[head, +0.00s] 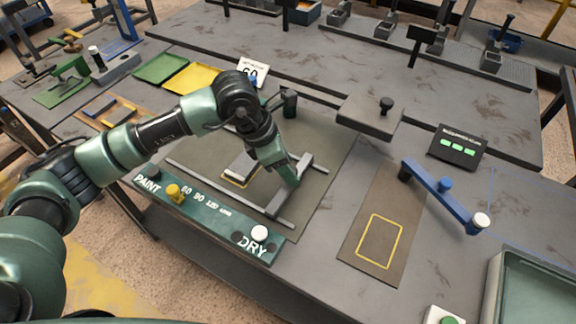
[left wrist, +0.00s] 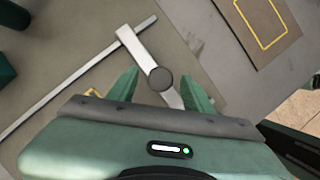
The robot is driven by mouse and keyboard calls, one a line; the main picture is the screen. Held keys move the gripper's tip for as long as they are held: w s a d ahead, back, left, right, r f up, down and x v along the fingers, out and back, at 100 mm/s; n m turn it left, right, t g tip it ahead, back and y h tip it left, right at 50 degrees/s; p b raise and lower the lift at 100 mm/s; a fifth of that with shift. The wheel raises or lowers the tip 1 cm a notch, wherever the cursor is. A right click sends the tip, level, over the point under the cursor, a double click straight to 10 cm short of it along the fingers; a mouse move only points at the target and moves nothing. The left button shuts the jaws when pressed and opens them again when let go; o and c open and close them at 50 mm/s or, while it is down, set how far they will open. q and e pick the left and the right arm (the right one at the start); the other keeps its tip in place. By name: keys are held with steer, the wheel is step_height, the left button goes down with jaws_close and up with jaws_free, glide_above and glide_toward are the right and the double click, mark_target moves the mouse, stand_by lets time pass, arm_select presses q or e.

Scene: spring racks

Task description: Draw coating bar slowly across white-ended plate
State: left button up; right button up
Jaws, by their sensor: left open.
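The coating bar is a light grey crosspiece (head: 276,207) lying across two thin rails on a dark mat. In the left wrist view the bar (left wrist: 137,45) carries a round dark knob (left wrist: 160,78). My left gripper (head: 290,180) is over the bar, pointing down. In the left wrist view its open green fingers (left wrist: 160,90) are on either side of the knob; I cannot tell whether they touch it. A grey plate (head: 238,166) lies in a yellow outline between the rails, left of the bar and partly behind my arm. My right gripper is out of view.
A green panel (head: 205,218) marked PAINT and DRY, with yellow and white knobs, runs along the front of the mat. A grey block with a black knob (head: 368,118) stands right of the mat. A blue lever (head: 440,192) and an empty yellow outline (head: 381,241) are farther right.

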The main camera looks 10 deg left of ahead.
arm_select(q)
steer(key=b+v, duration=0.1)
steer(key=v, duration=0.6)
steer(key=shift+r+b, duration=0.2)
steer(key=shift+b, duration=0.1)
steer(key=shift+s, duration=0.15)
